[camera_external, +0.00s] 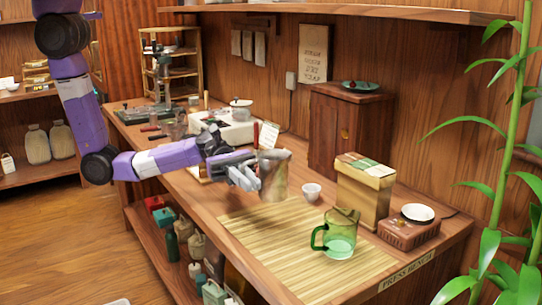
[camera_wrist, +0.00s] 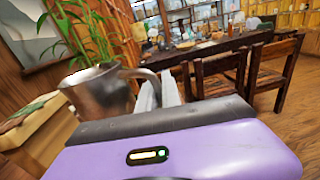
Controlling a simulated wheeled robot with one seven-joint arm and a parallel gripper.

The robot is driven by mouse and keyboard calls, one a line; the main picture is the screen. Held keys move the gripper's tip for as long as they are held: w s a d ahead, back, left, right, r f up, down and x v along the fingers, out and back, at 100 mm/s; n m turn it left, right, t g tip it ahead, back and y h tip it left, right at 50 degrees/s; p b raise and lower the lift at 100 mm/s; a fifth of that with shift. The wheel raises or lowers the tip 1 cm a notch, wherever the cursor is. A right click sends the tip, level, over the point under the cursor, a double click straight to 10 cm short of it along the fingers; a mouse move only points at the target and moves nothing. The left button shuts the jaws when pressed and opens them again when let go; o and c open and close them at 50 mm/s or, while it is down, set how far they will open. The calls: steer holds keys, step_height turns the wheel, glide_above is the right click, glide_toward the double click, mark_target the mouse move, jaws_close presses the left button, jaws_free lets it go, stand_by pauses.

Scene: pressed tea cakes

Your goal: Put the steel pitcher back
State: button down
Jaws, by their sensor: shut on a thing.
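The steel pitcher (camera_external: 274,175) is a shiny metal jug near the middle of the external view, over the left end of the slatted bamboo mat (camera_external: 262,232). My gripper (camera_external: 248,174) is shut on the pitcher, at its handle side. It seems to be held above the bench, but the gap under it is hard to judge. In the wrist view the pitcher (camera_wrist: 102,92) is at the left, roughly upright, with its handle reaching toward my gripper fingers (camera_wrist: 160,94).
A green glass jug (camera_external: 340,238) stands on the mat. A small white cup (camera_external: 312,191), a box (camera_external: 362,195) and a brick-like stand with a white dish (camera_external: 408,230) are to the right. A wooden cabinet (camera_external: 345,135) stands behind. A white stove-like unit (camera_external: 222,130) is at the back left.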

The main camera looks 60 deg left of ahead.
steer(key=w+a+r+n+t, duration=0.35)
steer(key=a+r+t, duration=0.2)
steer(key=r, duration=0.55)
steer(key=f+b, duration=0.1)
steer(key=f, duration=1.2)
steer(key=a+f+b, duration=0.1)
steer(key=f, duration=0.6)
steer(key=shift+w+b, duration=0.25)
steer(key=shift+b, duration=0.05)
steer(key=shift+f, duration=0.1)
steer(key=shift+f, duration=0.15)
steer(key=c, duration=1.5)
jaws_free()
steer(key=shift+c, duration=0.2)
steer(key=shift+r, duration=0.25)
steer(key=b+v, duration=0.1)
steer(key=v, duration=1.1)
steer(key=shift+r, duration=0.1)
